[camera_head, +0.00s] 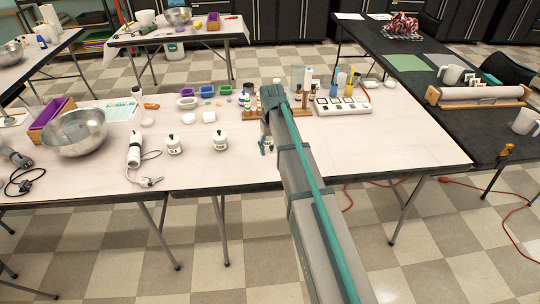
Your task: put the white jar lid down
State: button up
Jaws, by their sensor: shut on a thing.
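My arm reaches from the lower right to the middle table. My gripper (266,137) is mostly hidden behind the arm; only a small part shows at the arm's left edge, low over the table's front. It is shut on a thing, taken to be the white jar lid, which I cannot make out. A white jar (220,142) with a dark knob on top stands just left of the gripper. Another similar white jar (174,146) stands farther left. A pale shape with a dark mark beside the arm is too covered to tell.
A steel bowl (75,133) and a white stick blender (134,149) with a cord are at the left. Small bottles in a wooden rack (250,104) and a white hotplate unit (342,106) stand behind. The table (400,148) right of the arm is clear.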

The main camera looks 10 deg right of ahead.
jog(key=p, duration=0.1)
send_over(270, 161)
notch_tip(270, 161, down, 6)
jog(key=shift+r, duration=0.1)
jog(key=shift+s+f+p, duration=0.1)
jog(key=shift+f+p, duration=0.4)
jog(key=shift+f, duration=1.05)
jog(key=shift+f, duration=0.1)
jog(key=shift+f, duration=0.1)
jog(key=o, duration=0.8)
jog(key=shift+o, duration=0.2)
notch_tip(270, 161, up, 12)
jog(key=b, duration=0.2)
jog(key=shift+r, duration=0.25)
jog(key=shift+a, duration=0.1)
